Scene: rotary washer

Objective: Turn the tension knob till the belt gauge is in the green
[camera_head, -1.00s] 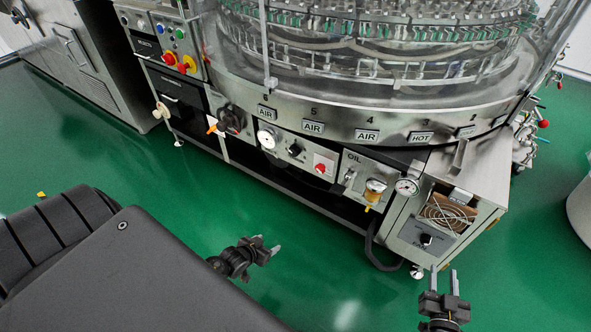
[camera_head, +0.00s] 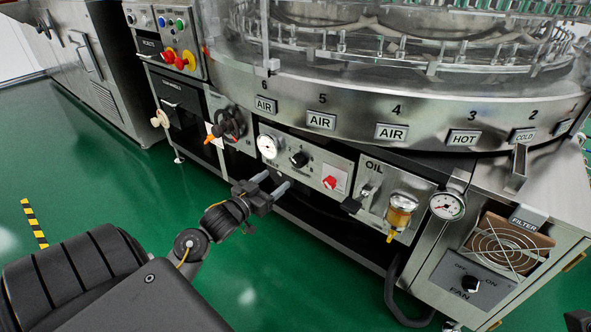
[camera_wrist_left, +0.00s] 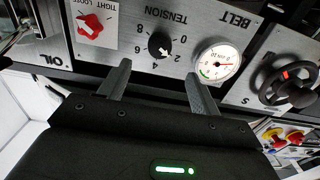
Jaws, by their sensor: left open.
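The black tension knob (camera_head: 299,159) is on the machine's front panel and also shows in the left wrist view (camera_wrist_left: 160,46), which is upside down. Its white mark points near the 2. The round white belt gauge (camera_head: 268,146) is left of the knob; it also shows in the left wrist view (camera_wrist_left: 217,61). There, its red needle appears away from the green arc. My left gripper (camera_head: 274,183) is open and empty, in front of and below the knob, apart from it. In the wrist view its fingers (camera_wrist_left: 160,88) straddle the knob's line. Only a bit of my right gripper (camera_head: 580,321) shows at the lower right corner.
A red switch (camera_head: 329,182) sits right of the knob and a dark handwheel (camera_head: 231,123) left of the gauge. An oil cup (camera_head: 400,212) and a second gauge (camera_head: 447,205) stick out farther right. The green floor (camera_head: 300,290) in front is clear.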

